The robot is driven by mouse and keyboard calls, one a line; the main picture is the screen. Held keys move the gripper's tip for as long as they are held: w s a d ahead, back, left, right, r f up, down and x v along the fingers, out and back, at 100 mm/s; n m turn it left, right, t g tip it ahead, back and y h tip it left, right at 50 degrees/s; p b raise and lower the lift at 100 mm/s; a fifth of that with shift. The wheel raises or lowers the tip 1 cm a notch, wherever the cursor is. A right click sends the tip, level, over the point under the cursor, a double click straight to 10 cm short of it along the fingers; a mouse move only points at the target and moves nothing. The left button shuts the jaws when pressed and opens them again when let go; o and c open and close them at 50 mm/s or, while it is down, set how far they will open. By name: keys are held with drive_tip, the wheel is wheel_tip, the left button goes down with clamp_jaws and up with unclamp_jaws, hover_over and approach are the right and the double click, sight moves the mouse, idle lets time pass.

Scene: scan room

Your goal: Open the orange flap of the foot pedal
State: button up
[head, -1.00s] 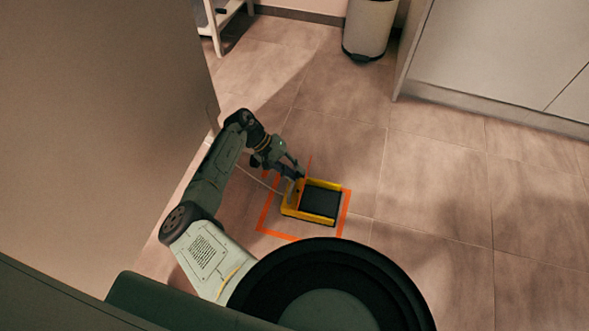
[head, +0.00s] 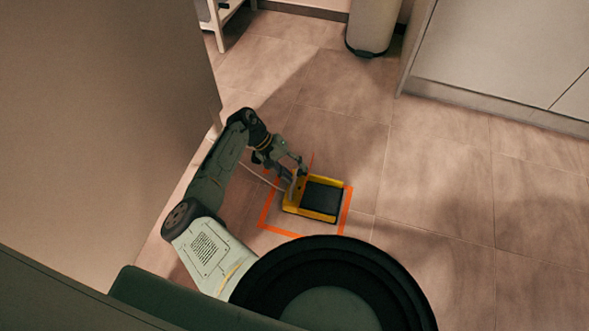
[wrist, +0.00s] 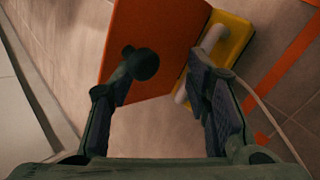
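The foot pedal (head: 320,217) has a yellow housing and a dark tread, and sits on the floor. Its orange flap shows as a thin, raised edge (head: 311,160) in the head view. In the wrist view the flap (wrist: 177,30) is a broad orange plate with a dark round knob (wrist: 143,63) in front of it. Part of the yellow housing (wrist: 232,40) is beside it. My gripper (head: 298,182) is at the pedal's left end. In the wrist view my gripper (wrist: 165,70) has its fingers apart, the left one by the knob. I cannot tell whether they touch anything.
Orange tape (head: 347,205) outlines the floor around the pedal. A pale cable (head: 258,174) runs left from it. A partition (head: 110,120) stands left; a bin (head: 372,25) and cabinet (head: 490,60) stand farther back. Floor to the right is clear.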

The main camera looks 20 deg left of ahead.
drive_tip(key=v, duration=1.2)
